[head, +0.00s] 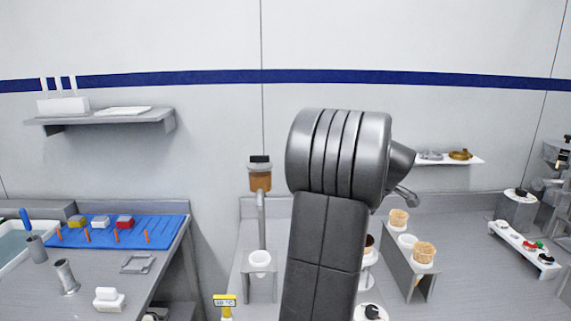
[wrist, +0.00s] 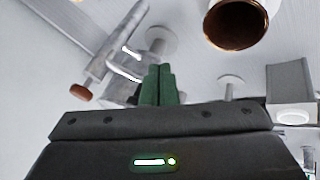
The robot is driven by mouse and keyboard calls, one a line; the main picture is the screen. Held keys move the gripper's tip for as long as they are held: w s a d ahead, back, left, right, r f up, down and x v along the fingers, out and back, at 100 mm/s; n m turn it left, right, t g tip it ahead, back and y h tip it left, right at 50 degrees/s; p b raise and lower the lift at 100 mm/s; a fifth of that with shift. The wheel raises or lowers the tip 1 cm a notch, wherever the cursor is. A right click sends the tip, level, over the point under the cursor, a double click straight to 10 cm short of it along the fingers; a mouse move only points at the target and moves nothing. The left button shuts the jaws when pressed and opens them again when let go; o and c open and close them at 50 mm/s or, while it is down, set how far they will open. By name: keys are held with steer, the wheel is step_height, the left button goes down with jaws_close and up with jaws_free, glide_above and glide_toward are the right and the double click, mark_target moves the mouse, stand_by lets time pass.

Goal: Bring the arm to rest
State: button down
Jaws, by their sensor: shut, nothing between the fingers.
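My gripper (wrist: 158,86) shows in the wrist view, with its two green fingers pressed together and nothing between them. My grey arm (head: 328,240) stands raised in the middle of the head view and covers part of the counter behind it. The gripper itself cannot be made out in the head view.
A blue mat (head: 130,231) with small boxes lies on the left counter. A dispenser with a brown jar (head: 260,178) stands left of my arm. Cones (head: 424,252) stand in a rack to the right. A white strip with knobs (head: 520,247) lies far right.

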steer(key=s+a+m+h+b, duration=0.3)
steer(key=s+a+m, duration=0.1)
steer(key=a+m, duration=0.1)
steer(key=shift+a+m, duration=0.25)
steer(key=shift+m, duration=0.15)
stand_by(0.3)
steer(key=shift+s, duration=0.1)
stand_by(0.3)
